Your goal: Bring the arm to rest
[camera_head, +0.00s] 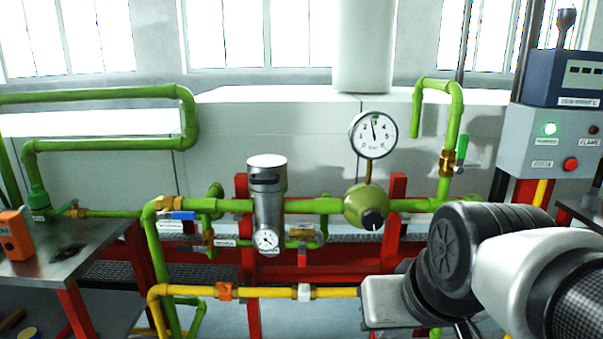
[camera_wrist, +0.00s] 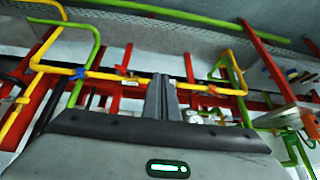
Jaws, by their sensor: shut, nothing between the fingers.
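My gripper (camera_wrist: 162,80) shows in the wrist view, its two dark fingers close together with nothing between them. It points toward the pipework and appears apart from it. In the head view my arm comes in from the lower right, with a white and black wrist in front of the red frame. The fingers are not clear in that view.
Green pipes (camera_head: 90,97), a yellow pipe (camera_head: 262,292), a round pressure gauge (camera_head: 373,134) and a silver filter (camera_head: 267,200) stand ahead on a red frame. A metal table (camera_head: 95,240) is at left. A control box (camera_head: 552,140) with a green light is at right.

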